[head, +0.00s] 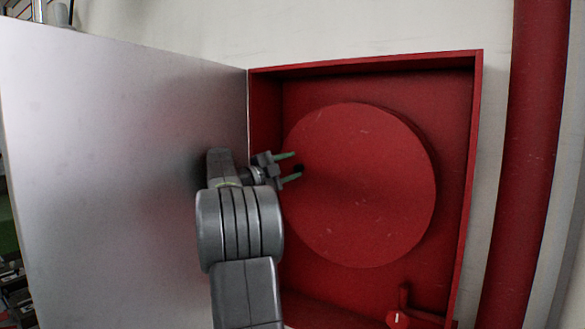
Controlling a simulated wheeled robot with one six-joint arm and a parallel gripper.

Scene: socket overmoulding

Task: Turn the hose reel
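The hose reel (365,185) is a large round red disc inside an open red cabinet. Its left edge is partly behind my gripper. My gripper (297,166) is at the left side of the reel, with its two greenish fingers spread apart and pointing right. A small dark spot, perhaps a knob or a shadow, shows on the reel at the fingertips. I cannot tell whether the fingers touch the reel. Nothing is seen held between them.
The red cabinet (477,150) has raised walls around the reel. Its grey door (110,170) stands open on the left, close to my arm. A red valve handle (398,319) is at the lower right. A thick red pipe (530,160) runs upright on the right.

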